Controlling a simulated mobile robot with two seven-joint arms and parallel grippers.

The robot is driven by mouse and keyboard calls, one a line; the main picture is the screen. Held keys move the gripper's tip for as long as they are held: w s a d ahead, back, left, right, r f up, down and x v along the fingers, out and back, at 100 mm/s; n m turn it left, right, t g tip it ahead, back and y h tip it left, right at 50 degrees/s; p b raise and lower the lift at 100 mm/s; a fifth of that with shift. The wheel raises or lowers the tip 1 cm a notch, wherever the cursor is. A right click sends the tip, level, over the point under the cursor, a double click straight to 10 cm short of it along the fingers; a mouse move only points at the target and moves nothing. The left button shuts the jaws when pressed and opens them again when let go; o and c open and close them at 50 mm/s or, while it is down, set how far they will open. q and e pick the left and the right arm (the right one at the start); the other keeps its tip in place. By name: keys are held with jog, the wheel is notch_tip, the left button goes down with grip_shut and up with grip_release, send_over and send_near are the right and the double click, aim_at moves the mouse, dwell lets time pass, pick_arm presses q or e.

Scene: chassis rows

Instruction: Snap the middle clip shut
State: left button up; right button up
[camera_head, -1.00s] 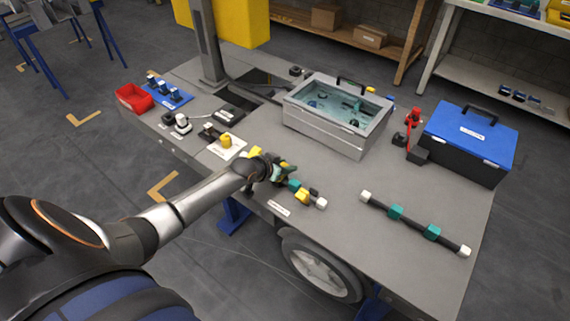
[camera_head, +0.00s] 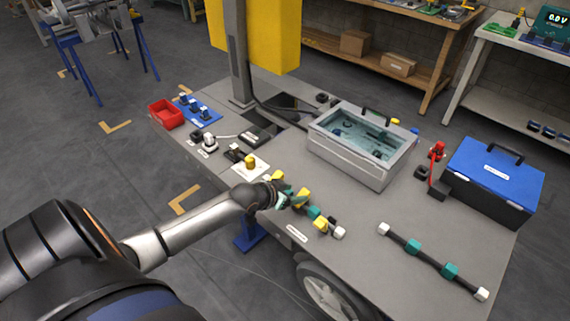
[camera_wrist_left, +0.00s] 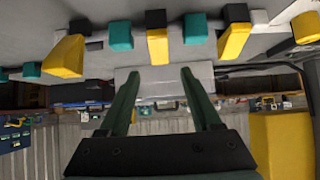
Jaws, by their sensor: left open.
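The near cable row carries yellow clips and teal blocks and ends in a white cap (camera_head: 339,232). In the head view one yellow clip (camera_head: 302,197) stands up beside my gripper and another (camera_head: 321,224) sits close to the white cap. My left gripper (camera_head: 284,198) is over the row and partly hides it. In the left wrist view its green fingers (camera_wrist_left: 160,73) are apart and empty. The middle yellow clip (camera_wrist_left: 157,45) is just ahead of the gap between them, with teal blocks (camera_wrist_left: 120,35) on either side. Whether it is latched I cannot tell. My right gripper is not in view.
A second dark bar (camera_head: 430,255) with teal blocks lies to the right. A grey open case (camera_head: 355,165), a blue-lidded toolbox (camera_head: 495,175) and a red bin (camera_head: 166,113) stand on the bench. The bench surface between the rows is clear.

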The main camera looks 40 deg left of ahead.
pick_arm(q)
jog(key=v, duration=0.4)
jog(key=shift+s+r+p, duration=0.2)
jog(key=shift+s+p, duration=0.1)
jog(key=shift+p, duration=0.05)
jog(key=s+d+f+p, duration=0.1)
jog(key=s+d+f, duration=0.2)
jog(key=s+d, duration=0.6)
jog(key=s+d+f+m+h+p, duration=0.1)
jog(key=s+d+f, duration=0.2)
jog(key=s+d, duration=0.6)
jog(key=shift+s+g+h+p, duration=0.25)
jog(key=shift+g+h+p, duration=0.05)
jog(key=shift+g, duration=0.1)
jog(key=shift+f, duration=0.1)
